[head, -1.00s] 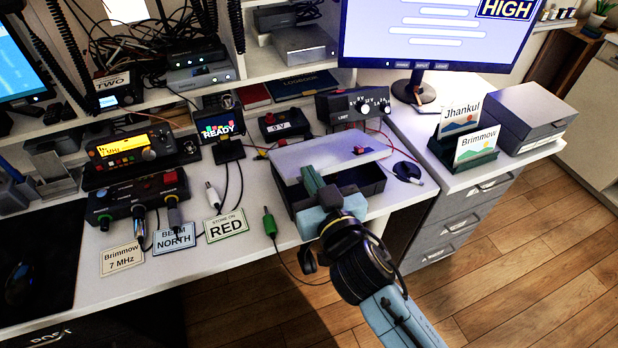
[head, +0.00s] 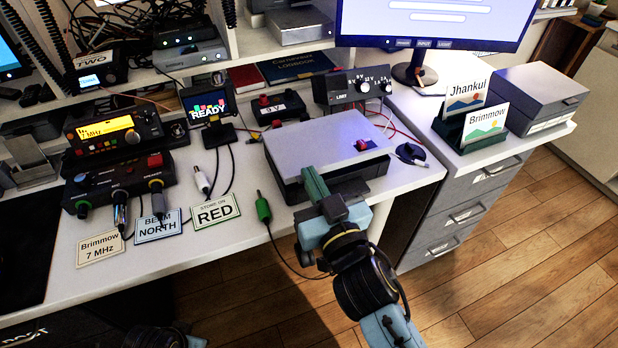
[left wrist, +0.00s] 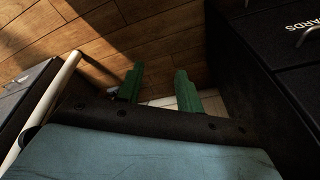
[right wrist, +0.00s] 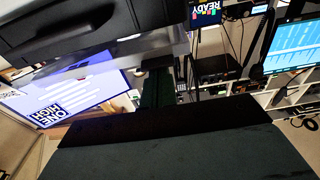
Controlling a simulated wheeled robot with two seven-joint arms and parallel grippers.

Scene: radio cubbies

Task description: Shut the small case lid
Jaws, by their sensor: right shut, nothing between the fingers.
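The small case is a dark box with a light grey lid (head: 320,145) near the front edge of the desk, and a small red piece sits on top of the lid. The lid lies flat over the box, looking closed or nearly so; I cannot tell if a thin gap remains. My right gripper (head: 313,182) is shut and empty at the case's front side, its fingers against or very near the front edge. It also shows in the right wrist view (right wrist: 157,85), below the dark case. My left gripper (left wrist: 158,84) is open and empty, low over the wooden floor.
A control box (head: 118,183) with plugged cables and paper labels is left of the case. A green plug (head: 263,207) stands close to its left. A black meter box (head: 352,88) is behind it, and a drawer unit (head: 455,205) is on the right.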

